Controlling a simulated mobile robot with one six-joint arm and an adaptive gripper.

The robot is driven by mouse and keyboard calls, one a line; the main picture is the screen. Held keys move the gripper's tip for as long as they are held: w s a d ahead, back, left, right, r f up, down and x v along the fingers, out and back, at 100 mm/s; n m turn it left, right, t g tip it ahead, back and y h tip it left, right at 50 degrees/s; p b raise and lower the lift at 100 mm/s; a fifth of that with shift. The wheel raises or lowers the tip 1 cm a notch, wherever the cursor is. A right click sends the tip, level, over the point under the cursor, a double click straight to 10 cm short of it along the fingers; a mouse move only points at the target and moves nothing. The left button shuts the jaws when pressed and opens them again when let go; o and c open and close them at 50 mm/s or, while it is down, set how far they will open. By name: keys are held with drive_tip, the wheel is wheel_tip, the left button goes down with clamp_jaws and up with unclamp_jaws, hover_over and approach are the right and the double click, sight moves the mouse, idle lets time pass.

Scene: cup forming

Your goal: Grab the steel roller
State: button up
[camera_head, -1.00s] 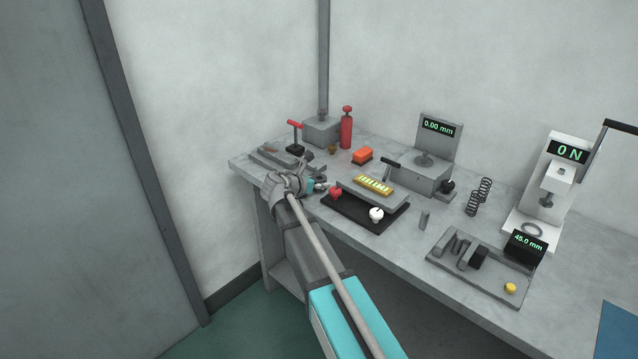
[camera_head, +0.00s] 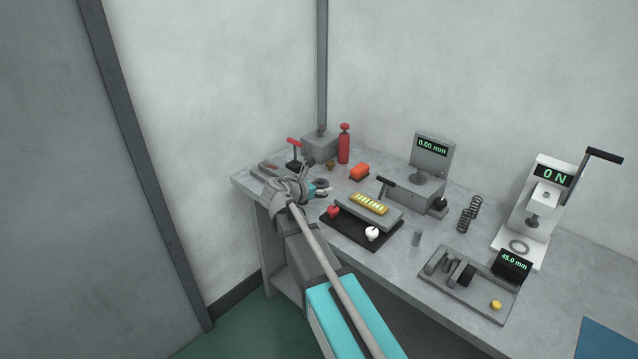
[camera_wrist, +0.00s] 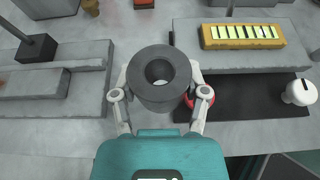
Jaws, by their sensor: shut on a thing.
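The steel roller is a thick dark grey ring-shaped cylinder with a round hole through it. In the wrist view the roller (camera_wrist: 160,102) stands out in front of the teal palm, with one finger against each side. My gripper (camera_wrist: 160,88) is shut on it. In the head view my gripper (camera_head: 318,191) is over the left part of the bench, and the roller (camera_head: 322,183) shows small and dark beside the fingers. The roller appears held above the bench top; the exact gap is hard to tell.
A red-handled tool (camera_head: 294,150) and grey blocks (camera_wrist: 72,80) stand left. Gauges and springs occupy the bench further right.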

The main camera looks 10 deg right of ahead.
drive_tip(key=s+r+p, duration=0.4)
drive_tip(key=s, duration=0.5)
drive_tip(key=shift+s+r, duration=0.3)
drive_tip(key=shift+r, duration=0.1)
